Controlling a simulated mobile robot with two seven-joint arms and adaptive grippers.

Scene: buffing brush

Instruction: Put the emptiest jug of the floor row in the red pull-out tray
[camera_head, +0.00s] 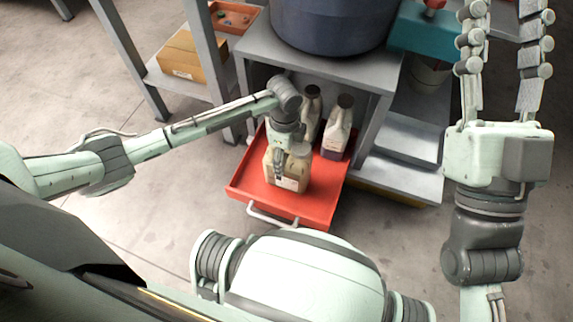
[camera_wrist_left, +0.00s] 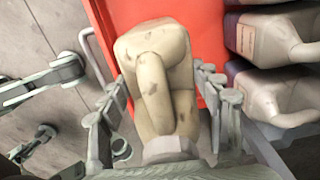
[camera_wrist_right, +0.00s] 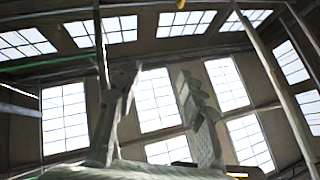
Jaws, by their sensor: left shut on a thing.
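The red pull-out tray (camera_head: 318,207) is slid out from under a grey metal stand. A yellowish stained jug (camera_head: 290,172) is upright at the tray's front part, with my left gripper (camera_head: 283,152) shut on it from above. In the left wrist view the jug (camera_wrist_left: 155,85) sits between the two fingers (camera_wrist_left: 165,105), over the red tray (camera_wrist_left: 205,15); whether its base touches the tray I cannot tell. Two pale jugs with dark caps, one (camera_head: 338,128) and another (camera_head: 311,112), stand at the tray's back. My right gripper (camera_head: 505,50) is raised, open and empty.
The grey stand (camera_head: 300,58) bears a big dark blue tub (camera_head: 330,22) above the tray. A shelf with a cardboard box (camera_head: 190,55) is at the left. Grey steps (camera_head: 400,140) stand right of the tray. The floor in front is clear.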

